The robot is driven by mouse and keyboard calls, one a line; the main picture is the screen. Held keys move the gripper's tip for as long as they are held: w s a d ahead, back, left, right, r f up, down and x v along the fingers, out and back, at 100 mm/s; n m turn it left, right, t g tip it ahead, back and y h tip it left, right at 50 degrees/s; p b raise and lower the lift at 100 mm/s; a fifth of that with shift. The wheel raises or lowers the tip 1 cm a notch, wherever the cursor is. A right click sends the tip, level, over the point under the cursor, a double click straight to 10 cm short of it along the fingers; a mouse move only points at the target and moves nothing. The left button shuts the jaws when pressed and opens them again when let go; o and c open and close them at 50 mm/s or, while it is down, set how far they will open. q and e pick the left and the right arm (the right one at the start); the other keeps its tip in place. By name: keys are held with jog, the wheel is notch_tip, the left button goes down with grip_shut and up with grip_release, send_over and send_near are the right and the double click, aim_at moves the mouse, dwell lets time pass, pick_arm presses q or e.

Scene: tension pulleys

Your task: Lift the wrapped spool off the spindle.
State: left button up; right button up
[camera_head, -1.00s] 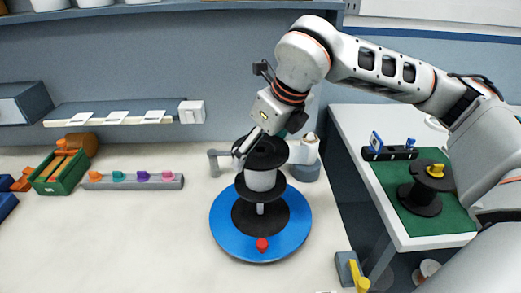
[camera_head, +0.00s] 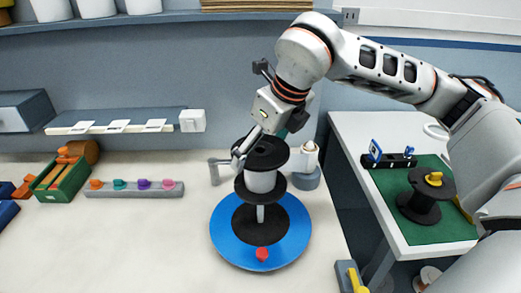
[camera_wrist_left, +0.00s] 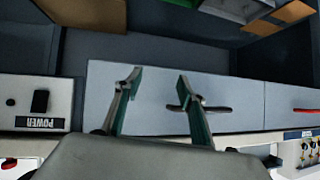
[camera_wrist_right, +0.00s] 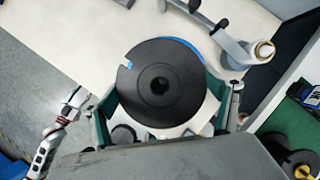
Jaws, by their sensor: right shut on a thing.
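The wrapped spool (camera_head: 261,182) has two black flanges and a white wrapped middle. It is upright over the blue turntable (camera_head: 222,237), with the thin pale spindle (camera_head: 260,213) showing below its lower flange. My right gripper (camera_head: 262,146) is shut on the spool from above. In the right wrist view the spool's top flange (camera_wrist_right: 161,83) lies between the green-padded fingers, its centre hole facing the camera. Whether the spindle's tip is still inside the spool is hidden. My left gripper (camera_wrist_left: 155,95) is open and empty, seen only in the left wrist view.
A grey post with an arm (camera_head: 216,171) stands left of the spool; a white cylinder on a grey base (camera_head: 308,163) stands close behind right. A red knob (camera_head: 262,254) sits on the turntable's front. Another black spool (camera_head: 424,195) is on the green mat at right. Bare tabletop lies front left.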

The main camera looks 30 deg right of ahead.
notch_tip(320, 180, up, 4)
jog(key=shift+p, duration=0.65)
dwell(0.4)
